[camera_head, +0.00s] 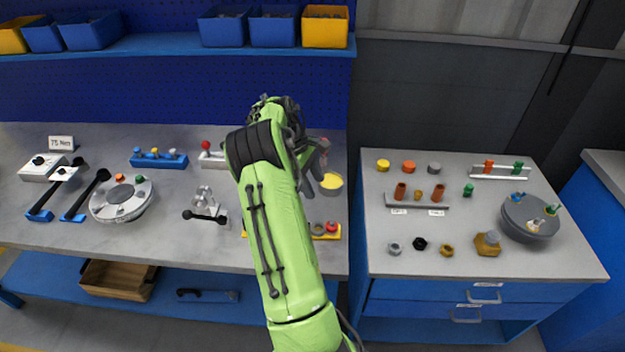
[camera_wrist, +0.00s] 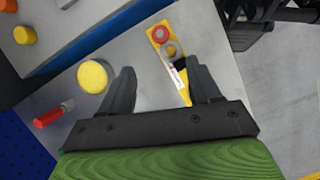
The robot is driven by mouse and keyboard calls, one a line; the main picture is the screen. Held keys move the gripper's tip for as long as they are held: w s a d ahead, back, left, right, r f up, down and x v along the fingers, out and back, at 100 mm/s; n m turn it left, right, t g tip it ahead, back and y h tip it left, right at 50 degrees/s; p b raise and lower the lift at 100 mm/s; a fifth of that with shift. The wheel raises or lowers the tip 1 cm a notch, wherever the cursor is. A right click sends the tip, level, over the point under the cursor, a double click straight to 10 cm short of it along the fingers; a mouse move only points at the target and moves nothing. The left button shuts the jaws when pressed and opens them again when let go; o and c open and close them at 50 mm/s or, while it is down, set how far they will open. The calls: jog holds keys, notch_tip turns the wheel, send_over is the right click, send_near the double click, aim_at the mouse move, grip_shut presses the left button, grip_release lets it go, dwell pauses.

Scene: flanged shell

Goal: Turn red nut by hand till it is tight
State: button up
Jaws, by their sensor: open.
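The round grey flanged shell (camera_head: 108,207) lies on the left bench. A small orange-red nut (camera_head: 120,178) stands on its far side, beside a green one (camera_head: 139,180). The nut's thread and seating are too small to tell. My gripper (camera_head: 322,162) is far to the right of the shell, above the bench's right end and partly hidden by my arm. In the wrist view my gripper (camera_wrist: 160,70) is open, with nothing between its fingers. The shell is not in the wrist view. A red ring-like piece (camera_wrist: 160,34) on a yellow plate (camera_wrist: 156,25) lies beyond the fingertips.
A yellow-topped cylinder (camera_head: 331,182) stands near my gripper. A black-handled tool (camera_head: 206,215) lies between shell and arm. Black wrenches (camera_head: 86,195) lie left of the shell. The right bench (camera_head: 390,290) carries nuts and another round grey flange (camera_head: 528,229).

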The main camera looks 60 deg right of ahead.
aim_at(332, 225)
jog(key=shift+f+b, duration=0.1)
jog(key=shift+b, duration=0.2)
jog(key=s+a+n+t+h+b, duration=0.1)
jog(key=s+a+n+h+b, duration=0.2)
jog(key=n+b, duration=0.65)
jog(key=shift+m, duration=0.95)
jog(key=b+x, duration=0.2)
jog(key=x, duration=0.3)
jog(key=w+b+x, duration=0.1)
jog(key=b+x, duration=0.2)
jog(key=x, duration=0.2)
jog(key=a+b+x, duration=0.1)
jog(key=b+x, duration=0.1)
jog(key=x, duration=0.3)
jog(key=shift+w+f+b, duration=0.25)
jog(key=shift+f+b, duration=0.1)
jog(key=shift+f, duration=0.1)
jog(key=shift+r, duration=0.1)
jog(key=c, duration=1)
